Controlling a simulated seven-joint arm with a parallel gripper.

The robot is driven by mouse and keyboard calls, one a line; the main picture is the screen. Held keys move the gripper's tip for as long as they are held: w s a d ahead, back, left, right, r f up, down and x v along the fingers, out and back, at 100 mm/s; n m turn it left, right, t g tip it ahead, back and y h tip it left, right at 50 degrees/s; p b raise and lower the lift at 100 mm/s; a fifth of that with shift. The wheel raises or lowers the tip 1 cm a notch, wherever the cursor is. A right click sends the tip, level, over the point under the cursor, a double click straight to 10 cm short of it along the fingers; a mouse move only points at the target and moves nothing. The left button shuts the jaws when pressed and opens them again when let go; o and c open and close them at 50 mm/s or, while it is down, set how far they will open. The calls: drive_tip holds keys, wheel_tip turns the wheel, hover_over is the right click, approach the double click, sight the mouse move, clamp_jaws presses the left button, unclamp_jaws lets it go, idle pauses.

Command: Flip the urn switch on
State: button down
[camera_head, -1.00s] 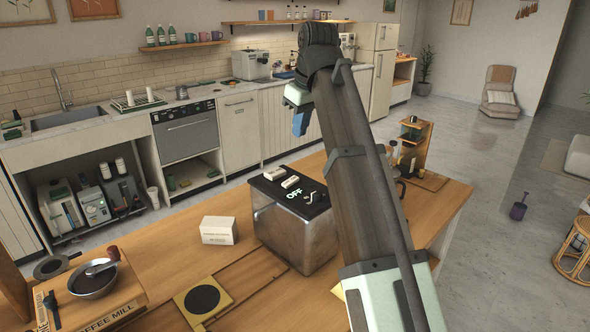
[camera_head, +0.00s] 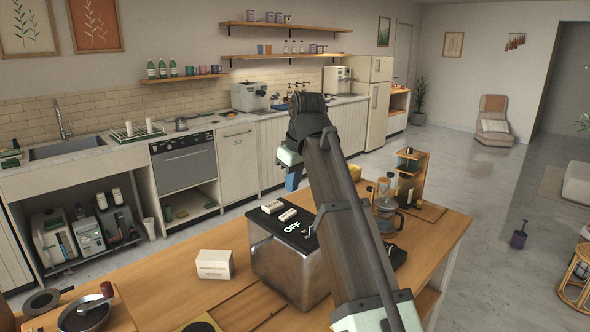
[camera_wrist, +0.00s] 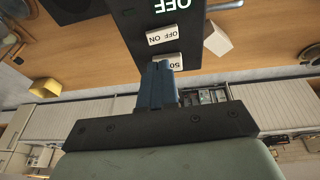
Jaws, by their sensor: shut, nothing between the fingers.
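The urn (camera_head: 290,272) is a boxy metal body with a black top panel (camera_head: 270,222) on the wooden counter. The panel shows glowing "OFF" letters, also in the wrist view (camera_wrist: 172,4). A small switch lever (camera_head: 308,232) shows beside the letters, partly hidden by my arm. My gripper (camera_head: 292,188) is shut and empty, its blue fingers pointing down above the panel's far side. In the wrist view the fingertips (camera_wrist: 163,65) overlap the "50" block; contact cannot be told.
A white box (camera_head: 214,265) stands left of the urn. A glass coffee pot (camera_head: 387,212) and a wooden stand (camera_head: 411,175) are at the right, behind my arm. A dark pan (camera_head: 84,315) is at the front left. Counter between box and pan is clear.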

hover_over(291, 212)
drive_tip(key=f, duration=0.3)
drive_tip(key=s+f, duration=0.1)
drive_tip(key=f, duration=0.1)
drive_tip(key=shift+d, duration=0.15)
drive_tip(key=shift+w+d+f, duration=0.1)
drive_tip(key=shift+w+f, duration=0.1)
drive_tip(key=shift+f, duration=0.7)
drive_tip(key=shift+w+d+f, duration=0.1)
drive_tip(key=shift+f, duration=0.15)
